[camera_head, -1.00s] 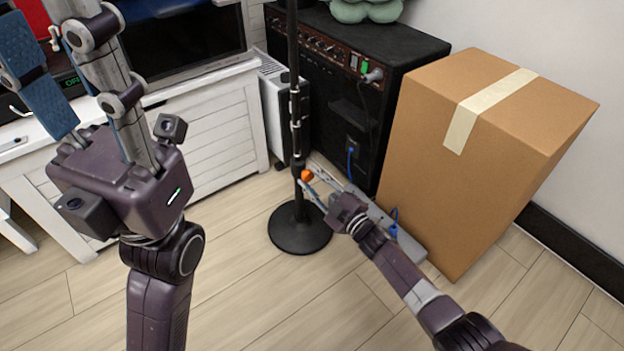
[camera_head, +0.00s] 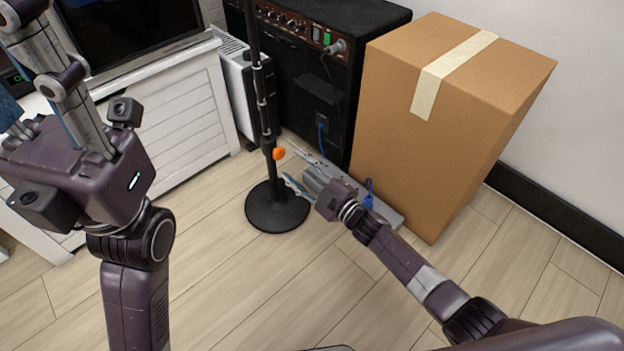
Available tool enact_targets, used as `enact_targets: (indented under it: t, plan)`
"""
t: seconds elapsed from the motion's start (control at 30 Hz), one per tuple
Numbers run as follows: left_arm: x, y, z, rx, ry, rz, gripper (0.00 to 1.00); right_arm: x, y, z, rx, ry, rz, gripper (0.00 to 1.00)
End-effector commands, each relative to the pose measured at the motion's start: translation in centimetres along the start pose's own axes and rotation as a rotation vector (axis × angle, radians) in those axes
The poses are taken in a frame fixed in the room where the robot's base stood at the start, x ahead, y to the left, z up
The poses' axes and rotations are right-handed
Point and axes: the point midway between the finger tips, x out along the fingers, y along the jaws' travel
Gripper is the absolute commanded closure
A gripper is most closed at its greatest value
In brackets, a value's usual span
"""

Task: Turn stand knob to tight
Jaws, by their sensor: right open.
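The black stand (camera_head: 262,95) rises from a round black base (camera_head: 277,212) on the floor. Its orange knob (camera_head: 279,153) sticks out from the right side of the pole, low down. My right gripper (camera_head: 291,165) is open, with its two fingers pointing at the stand. The knob is just beyond the fingertips and appears clear of them; exact depth is hard to tell. My left gripper is at the upper left; its body (camera_head: 75,165) and parts of its fingers show, but the fingertips run out of the picture.
A large taped cardboard box (camera_head: 440,130) stands right of the black amplifier (camera_head: 385,35). A grey power strip (camera_head: 390,212) with blue plugs lies behind my right gripper. A white cabinet (camera_head: 185,110) and a small heater (camera_head: 233,85) are at left. The front floor is clear.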

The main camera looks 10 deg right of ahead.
Motion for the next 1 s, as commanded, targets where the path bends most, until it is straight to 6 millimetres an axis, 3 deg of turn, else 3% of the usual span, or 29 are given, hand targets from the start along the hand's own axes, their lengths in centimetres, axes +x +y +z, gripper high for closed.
enact_targets:
  t: [0.2,0.4,1.0]
  plan:
    - [0.0,0.0,0.0,0.0,-0.001,-0.001,0.6,-4.3,-0.1,0.1,0.0,-0.001,-0.002,0.55]
    - [0.0,0.0,0.0,0.0,-0.001,-0.001,0.6,-6.3,0.0,0.1,0.001,-0.001,0.0,0.55]
    - [0.0,0.0,0.0,0.0,-0.001,-0.001,0.6,-6.6,0.0,-0.1,0.002,0.002,0.001,0.55]
